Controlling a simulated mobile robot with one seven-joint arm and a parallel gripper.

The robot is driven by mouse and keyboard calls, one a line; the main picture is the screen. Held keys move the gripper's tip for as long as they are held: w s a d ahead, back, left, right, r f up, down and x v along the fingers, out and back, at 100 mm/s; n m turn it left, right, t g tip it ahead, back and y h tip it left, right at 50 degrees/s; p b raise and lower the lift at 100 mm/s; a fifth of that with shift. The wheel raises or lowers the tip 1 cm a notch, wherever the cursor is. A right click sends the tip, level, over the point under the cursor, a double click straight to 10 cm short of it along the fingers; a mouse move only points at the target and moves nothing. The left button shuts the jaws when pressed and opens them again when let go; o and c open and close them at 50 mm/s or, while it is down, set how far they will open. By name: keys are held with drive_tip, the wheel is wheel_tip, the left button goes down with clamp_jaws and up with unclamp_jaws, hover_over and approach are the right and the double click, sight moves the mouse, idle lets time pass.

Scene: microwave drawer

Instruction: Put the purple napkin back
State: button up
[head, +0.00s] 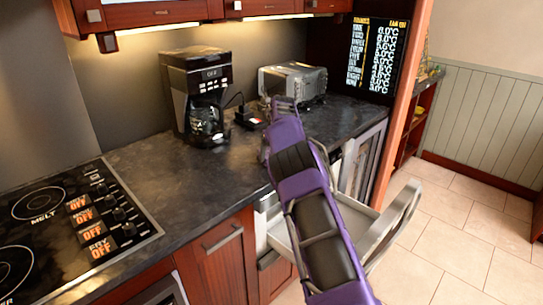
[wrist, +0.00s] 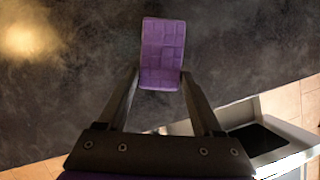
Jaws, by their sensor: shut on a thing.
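The purple napkin (wrist: 162,45) is a small quilted-looking rectangle in the wrist view, over the dark countertop. My gripper (wrist: 160,78) is shut on its near end, with one finger on each side, and most of the napkin sticks out past the fingertips. In the head view my purple arm reaches over the counter edge and hides the gripper's grasp. The silver microwave drawer (head: 283,241) is pulled open below the counter, partly behind my arm. In the wrist view its corner (wrist: 255,147) shows at the lower right, to the right of my gripper.
A coffee maker (head: 198,95) and a toaster oven (head: 293,81) stand at the back of the dark counter (head: 150,120). A stove top (head: 75,215) is at the left. The open drawer's front (head: 400,212) juts over the tiled floor (head: 450,240).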

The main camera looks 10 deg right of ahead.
drive_tip(key=shift+f, duration=0.2)
drive_tip(key=o, duration=1.4)
drive_tip(key=shift+o, duration=0.2)
drive_tip(key=shift+r, duration=0.2)
drive_tip(key=v, duration=1.2)
